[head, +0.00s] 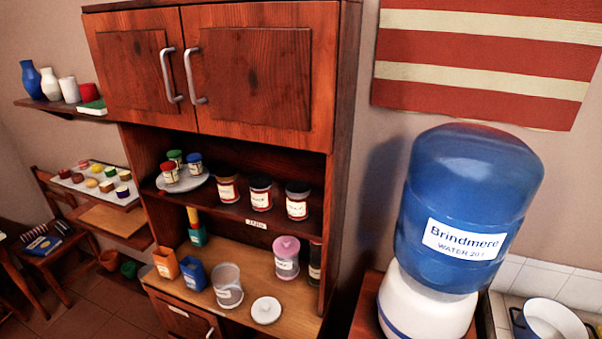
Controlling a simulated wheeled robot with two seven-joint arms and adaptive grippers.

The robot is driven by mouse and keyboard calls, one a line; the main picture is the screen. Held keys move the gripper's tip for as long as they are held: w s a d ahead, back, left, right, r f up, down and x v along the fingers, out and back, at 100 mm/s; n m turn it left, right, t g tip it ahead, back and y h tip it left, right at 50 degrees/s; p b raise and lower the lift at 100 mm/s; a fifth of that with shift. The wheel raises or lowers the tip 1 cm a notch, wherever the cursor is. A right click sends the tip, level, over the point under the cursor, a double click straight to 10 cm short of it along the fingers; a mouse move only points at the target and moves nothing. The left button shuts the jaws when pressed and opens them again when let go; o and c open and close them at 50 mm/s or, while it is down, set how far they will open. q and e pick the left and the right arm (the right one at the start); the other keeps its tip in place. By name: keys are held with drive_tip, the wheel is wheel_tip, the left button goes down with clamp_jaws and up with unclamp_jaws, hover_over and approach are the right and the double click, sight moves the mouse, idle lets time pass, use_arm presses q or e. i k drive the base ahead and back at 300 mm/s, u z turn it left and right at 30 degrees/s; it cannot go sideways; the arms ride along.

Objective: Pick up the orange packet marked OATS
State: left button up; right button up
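An orange packet (165,262) with a pale label stands upright at the left front corner of the hutch's wooden counter (244,262). The label is too small to read. A blue packet (193,273) stands close to its right. Neither of my grippers shows in the head view.
A clear jar (227,286), a white lid (266,310) and a pink-lidded jar (287,258) stand right of the packets. A shelf with several jars (260,195) hangs above. A large blue water bottle (470,205) stands at the right.

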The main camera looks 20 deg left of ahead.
sight(164, 258)
drive_tip(key=u, duration=1.75)
drive_tip(key=k, duration=0.25)
drive_tip(key=u, duration=1.05)
drive_tip(key=k, duration=1.1)
drive_tip(key=u, duration=0.75)
drive_tip(key=i, duration=1.5)
drive_tip(key=z, duration=0.25)
drive_tip(key=i, duration=2)
drive_tip(key=z, duration=0.85)
drive_tip(key=i, duration=1.2)
drive_tip(key=z, duration=1.95)
drive_tip(key=i, duration=0.85)
drive_tip(key=z, duration=0.75)
